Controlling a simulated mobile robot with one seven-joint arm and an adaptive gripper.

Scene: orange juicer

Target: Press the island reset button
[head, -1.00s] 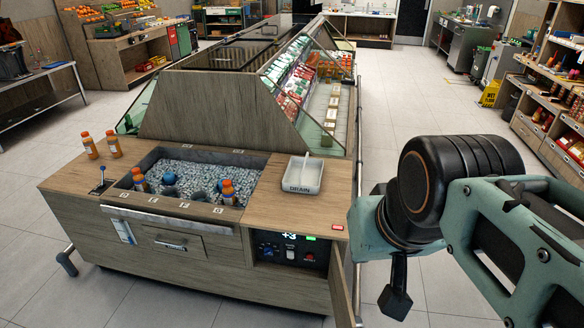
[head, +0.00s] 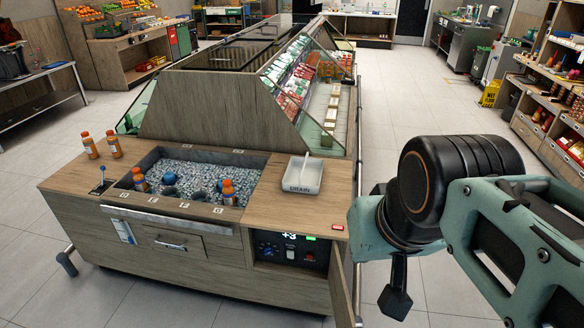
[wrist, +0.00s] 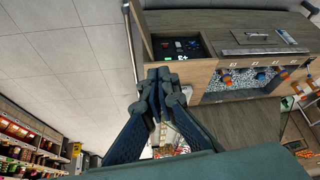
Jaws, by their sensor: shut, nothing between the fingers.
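The island's control panel (head: 290,251) sits in a recess at the front right of the counter, with a lit display reading "+3", a white switch (head: 290,253) and a red button (head: 309,258). The button's label is too small to read surely. A small red piece (head: 338,227) lies on the countertop's front right corner. The panel also shows upside down in the wrist view (wrist: 179,46). My gripper (wrist: 160,76) is shut and empty, its fingertips just below the panel in that picture and apart from it. In the head view my arm is to the right of the island.
An open door (head: 342,290) stands out at the recess's right side. An ice bin (head: 200,205) with bottles, a drain tray (head: 302,175) and a small lever (head: 100,181) are on the counter. Two orange bottles (head: 89,145) stand at the left. The floor right of the island is clear.

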